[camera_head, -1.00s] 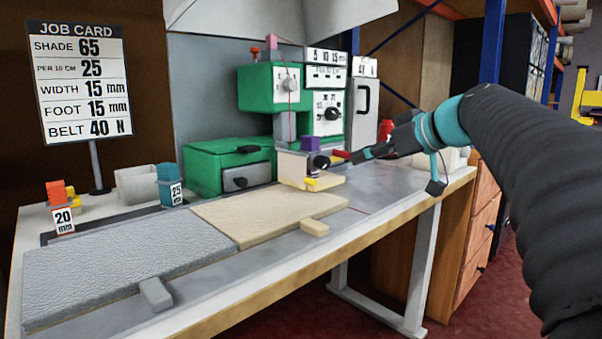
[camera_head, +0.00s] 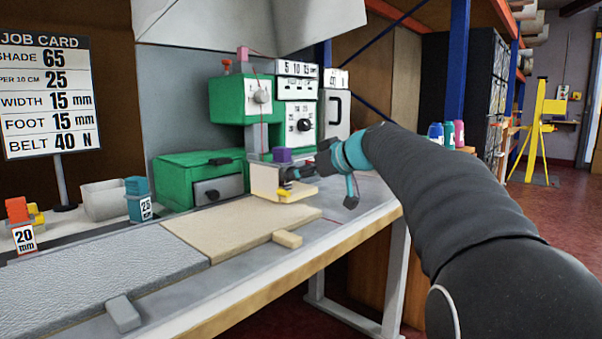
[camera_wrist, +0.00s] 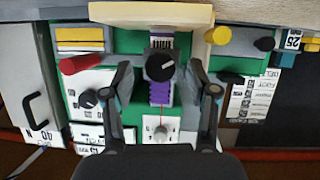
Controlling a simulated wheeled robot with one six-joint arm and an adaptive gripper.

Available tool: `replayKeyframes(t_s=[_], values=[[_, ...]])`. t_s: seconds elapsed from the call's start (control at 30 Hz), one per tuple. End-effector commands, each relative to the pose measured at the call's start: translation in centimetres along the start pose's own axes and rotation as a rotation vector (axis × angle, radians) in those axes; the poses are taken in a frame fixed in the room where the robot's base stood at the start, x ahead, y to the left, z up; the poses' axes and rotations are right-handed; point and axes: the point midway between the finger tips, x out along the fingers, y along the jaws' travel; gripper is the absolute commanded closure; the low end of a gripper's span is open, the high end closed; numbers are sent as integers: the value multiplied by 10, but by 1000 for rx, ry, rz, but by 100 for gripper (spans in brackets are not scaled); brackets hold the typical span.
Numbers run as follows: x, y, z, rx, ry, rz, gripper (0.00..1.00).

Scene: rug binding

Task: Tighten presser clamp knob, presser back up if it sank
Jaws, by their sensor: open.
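The green binding machine (camera_head: 228,100) stands at the back of the bench. A black knob (camera_wrist: 160,67) with a white mark sits on the grey column with a purple block (camera_wrist: 159,95), probably the presser clamp knob. The purple block (camera_head: 282,155) also shows in the head view, above the cream sewing bed (camera_head: 265,181). My gripper (camera_wrist: 161,72) is open, with one finger on each side of the knob and visible gaps on both sides. In the head view my gripper (camera_head: 296,172) covers much of the knob area. The presser's height is hard to judge.
A red lever (camera_wrist: 82,64) and a yellow knob (camera_wrist: 217,36) stand near the fingers in the wrist view. A beige rug piece (camera_head: 225,225) and a grey one (camera_head: 100,275) lie on the bench. The job card (camera_head: 45,95) stands at left.

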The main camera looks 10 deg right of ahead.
Motion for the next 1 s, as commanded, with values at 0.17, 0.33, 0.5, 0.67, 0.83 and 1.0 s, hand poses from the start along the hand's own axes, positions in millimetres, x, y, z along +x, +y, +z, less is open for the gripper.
replayKeyframes(t_s=[0.17, 0.33, 0.5, 0.67, 0.83, 1.0], values=[[9, 0, 0, 0, 0, -1, 41], [10, 0, 0, 0, 0, 0, 41], [9, 0, 0, 0, 0, 0, 61], [9, 0, 0, 0, 0, 0, 100], [9, 0, 0, 3, 0, -1, 100], [9, 1, 0, 33, -2, -12, 100]])
